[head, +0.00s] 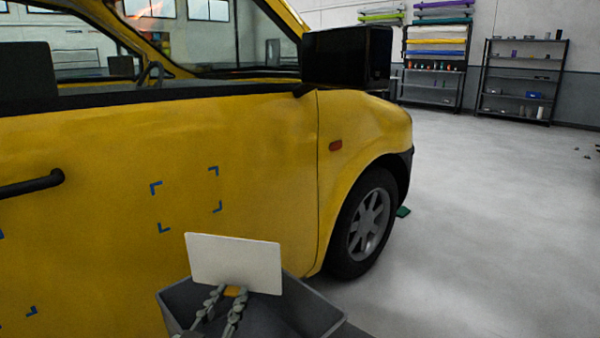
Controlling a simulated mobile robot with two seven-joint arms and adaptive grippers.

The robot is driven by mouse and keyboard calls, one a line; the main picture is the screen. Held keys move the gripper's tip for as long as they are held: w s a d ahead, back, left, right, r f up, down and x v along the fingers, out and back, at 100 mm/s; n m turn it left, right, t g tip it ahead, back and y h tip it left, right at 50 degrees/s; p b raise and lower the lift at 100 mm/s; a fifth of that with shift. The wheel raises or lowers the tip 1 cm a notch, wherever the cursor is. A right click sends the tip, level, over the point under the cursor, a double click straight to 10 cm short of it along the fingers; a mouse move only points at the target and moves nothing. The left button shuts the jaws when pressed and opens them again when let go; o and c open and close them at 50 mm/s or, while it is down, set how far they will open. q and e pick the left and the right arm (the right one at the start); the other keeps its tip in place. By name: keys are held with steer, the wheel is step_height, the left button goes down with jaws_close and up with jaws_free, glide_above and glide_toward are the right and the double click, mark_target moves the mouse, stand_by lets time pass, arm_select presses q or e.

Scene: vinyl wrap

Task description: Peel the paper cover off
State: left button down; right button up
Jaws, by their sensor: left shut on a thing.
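A white rectangular sheet (232,262) is held upright, slightly tilted, in front of the yellow car door. Whether it is the paper cover alone or a cover with vinyl behind it, I cannot tell. My left gripper (232,291) comes up from the bottom edge and is shut on the lower edge of the sheet, near its middle. A bit of orange-yellow shows between the fingers. My right gripper is not in view.
A grey open bin (310,310) is below and behind the sheet. The yellow car (90,180) fills the left, with blue corner marks (214,171) on its door and a black mirror (345,55). Shelves (520,80) stand at the back. The floor at right is mostly clear.

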arm_select(q)
steer(key=c, duration=1.2)
jaws_free()
steer(key=s+a, duration=0.2)
steer(key=s, duration=0.9)
steer(key=shift+s+a, duration=0.15)
steer(key=shift+s, duration=0.25)
steer(key=shift+s, duration=0.1)
